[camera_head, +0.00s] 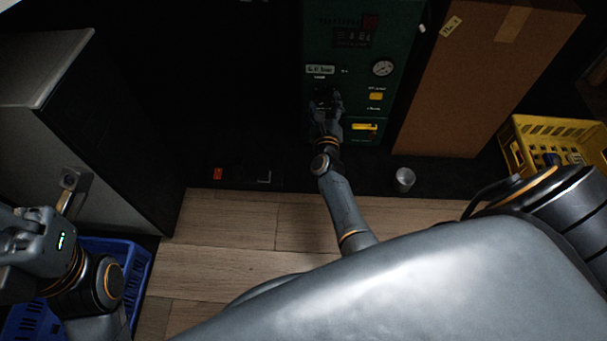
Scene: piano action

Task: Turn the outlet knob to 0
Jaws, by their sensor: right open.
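A dark green control panel (345,60) stands at the top middle, with a small display (352,38), a round gauge (382,68) and a pale label (320,70). My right gripper (325,97) is open at the lower left of the panel, just below that label. A dark shape lies at its fingers, and I cannot tell whether it is the outlet knob or part of the gripper. No knob or dial mark can be made out there. My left gripper (62,203) is at the far left by the grey cabinet, and its fingers are unclear.
A yellow part (376,96) and a yellow-marked slot (364,127) lie right of my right gripper. A cardboard box (475,75) stands right of the panel. A metal cup (404,179), yellow crate (515,150), blue crate (138,262) and grey cabinet (45,65) surround the wooden floor.

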